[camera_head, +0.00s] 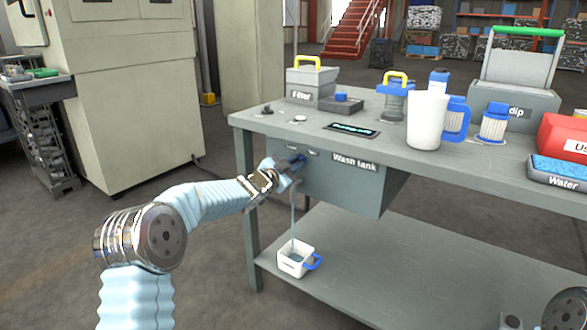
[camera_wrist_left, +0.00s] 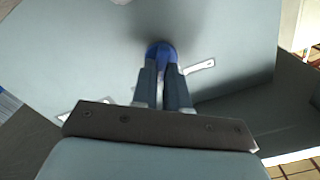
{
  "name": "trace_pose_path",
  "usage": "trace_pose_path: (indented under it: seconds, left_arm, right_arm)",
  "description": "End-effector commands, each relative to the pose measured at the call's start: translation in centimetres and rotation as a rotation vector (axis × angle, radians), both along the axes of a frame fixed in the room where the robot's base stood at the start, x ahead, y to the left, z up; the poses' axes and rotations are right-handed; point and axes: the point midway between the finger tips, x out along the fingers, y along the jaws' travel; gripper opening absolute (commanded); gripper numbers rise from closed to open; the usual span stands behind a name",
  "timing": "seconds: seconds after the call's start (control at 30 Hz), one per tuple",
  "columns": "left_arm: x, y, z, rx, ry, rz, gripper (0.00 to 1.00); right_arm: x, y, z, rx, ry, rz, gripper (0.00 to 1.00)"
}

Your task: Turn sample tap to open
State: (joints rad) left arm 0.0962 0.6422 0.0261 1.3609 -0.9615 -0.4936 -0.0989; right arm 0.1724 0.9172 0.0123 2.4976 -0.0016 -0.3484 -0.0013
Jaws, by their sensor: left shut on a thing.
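The sample tap has a blue handle (camera_head: 301,158) on the front of the grey wash tank (camera_head: 345,186), which hangs under the bench top. My left gripper (camera_head: 291,164) is shut on the blue handle; the left wrist view shows both fingertips (camera_wrist_left: 163,68) against the round blue knob (camera_wrist_left: 160,49). A curved grey spout (camera_head: 297,184) shows below the handle. A thin pale stream (camera_head: 293,220) runs from it down to a white cup (camera_head: 291,262) with a blue handle on the lower shelf. The fingers partly hide the tap. My right gripper is not visible.
The bench top (camera_head: 390,150) carries a filter box (camera_head: 312,82), a white jug (camera_head: 426,120), a dip box (camera_head: 520,103) and a blue water sponge (camera_head: 558,173). The lower shelf (camera_head: 400,275) is mostly clear right of the cup. Open floor lies left of the bench.

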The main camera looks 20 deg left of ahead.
Motion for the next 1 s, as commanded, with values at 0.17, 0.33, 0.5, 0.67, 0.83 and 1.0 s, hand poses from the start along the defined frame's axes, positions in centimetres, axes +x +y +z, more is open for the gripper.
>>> trace_pose_path:
  seconds: [0.17,0.33,0.5,0.67,0.83,1.0]
  left_arm:
    - [-0.01,-0.02,-0.09,0.021,-0.006,0.0,0.0]
    - [-0.01,-0.03,-0.07,0.025,-0.008,0.0,0.0]
    - [-0.01,-0.03,-0.07,0.025,-0.008,0.0,0.0]
    - [-0.01,-0.03,-0.07,0.024,-0.007,0.0,0.32]
    - [-0.01,-0.03,-0.04,0.023,-0.007,0.0,0.39]
    - [-0.11,0.02,-0.03,0.023,-0.008,-0.001,0.39]
  right_arm:
    - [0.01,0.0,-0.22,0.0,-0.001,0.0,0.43]
    - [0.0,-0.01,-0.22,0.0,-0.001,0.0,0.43]
    - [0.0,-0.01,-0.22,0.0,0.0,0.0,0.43]
    - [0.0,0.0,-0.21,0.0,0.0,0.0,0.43]
    - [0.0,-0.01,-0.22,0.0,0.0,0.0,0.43]
    - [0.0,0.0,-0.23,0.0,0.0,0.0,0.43]
